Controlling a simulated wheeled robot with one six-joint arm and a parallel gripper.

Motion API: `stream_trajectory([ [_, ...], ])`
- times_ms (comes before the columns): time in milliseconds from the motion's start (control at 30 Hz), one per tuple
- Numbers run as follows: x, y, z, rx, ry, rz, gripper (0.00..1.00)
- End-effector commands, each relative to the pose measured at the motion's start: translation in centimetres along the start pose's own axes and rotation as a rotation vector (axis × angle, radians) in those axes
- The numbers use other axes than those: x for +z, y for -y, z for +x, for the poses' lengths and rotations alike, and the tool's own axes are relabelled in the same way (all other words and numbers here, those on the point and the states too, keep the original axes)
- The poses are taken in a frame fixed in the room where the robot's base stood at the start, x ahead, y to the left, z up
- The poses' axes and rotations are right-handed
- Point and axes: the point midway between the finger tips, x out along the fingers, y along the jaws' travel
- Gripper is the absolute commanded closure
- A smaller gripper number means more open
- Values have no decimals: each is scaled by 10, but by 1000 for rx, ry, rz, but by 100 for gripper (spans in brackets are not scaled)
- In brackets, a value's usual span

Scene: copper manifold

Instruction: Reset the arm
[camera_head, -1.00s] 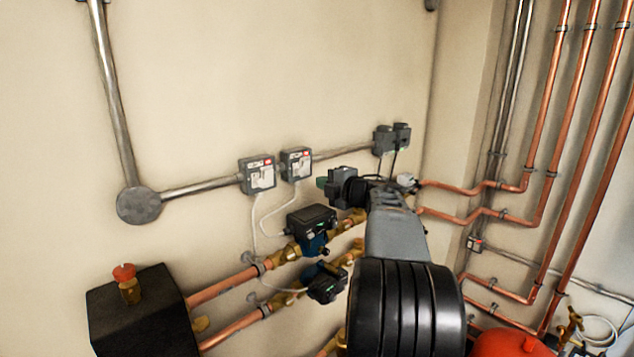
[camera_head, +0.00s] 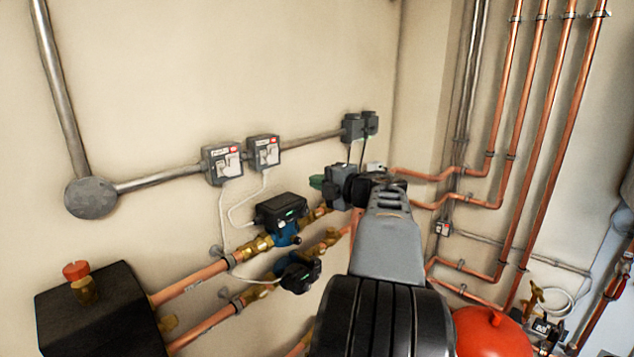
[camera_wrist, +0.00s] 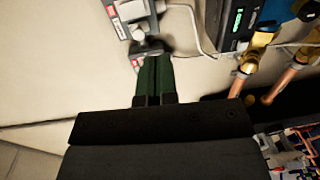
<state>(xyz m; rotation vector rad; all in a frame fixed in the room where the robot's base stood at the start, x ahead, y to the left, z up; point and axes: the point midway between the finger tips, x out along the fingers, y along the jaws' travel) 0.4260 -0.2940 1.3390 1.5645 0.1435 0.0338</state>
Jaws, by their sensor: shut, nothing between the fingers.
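My arm reaches up from the bottom of the head view toward the wall. My gripper (camera_head: 318,182) is at its far end, with green fingertips pointing left. In the wrist view my gripper (camera_wrist: 152,75) shows its two green fingers together, with nothing between them. It is apart from the pumps and switch boxes in the head view. The right switch box (camera_head: 263,152) and left switch box (camera_head: 222,163) are on the wall to its left. The upper pump (camera_head: 281,215) is below and left of it.
Copper pipes (camera_head: 190,288) with a lower pump (camera_head: 299,273) run below. A black box with a red cap (camera_head: 76,270) stands at lower left. A red vessel (camera_head: 490,335) and vertical copper pipes (camera_head: 540,160) are at right.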

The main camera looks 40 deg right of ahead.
Motion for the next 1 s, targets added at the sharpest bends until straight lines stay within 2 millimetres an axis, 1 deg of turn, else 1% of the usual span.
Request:
stream_trajectory([
  [300,0,0,0,0,2,3,100],
  [367,4,0,0,-3,20,6,100],
  [467,20,-1,-1,8,110,31,100],
  [567,52,5,-7,49,297,129,100],
  [600,67,11,-14,70,395,192,100],
  [667,85,22,-27,105,553,303,100],
  [700,92,30,-34,123,651,384,100],
  [733,93,38,-38,133,721,451,100],
  [767,93,47,-42,139,786,519,100],
  [800,88,61,-46,138,865,613,100],
  [867,73,85,-50,119,973,762,100],
  [900,58,103,-52,92,1038,865,100],
  [967,25,132,-53,26,1120,1019,100],
  [1000,-1,152,-54,-34,1165,1120,100],
])
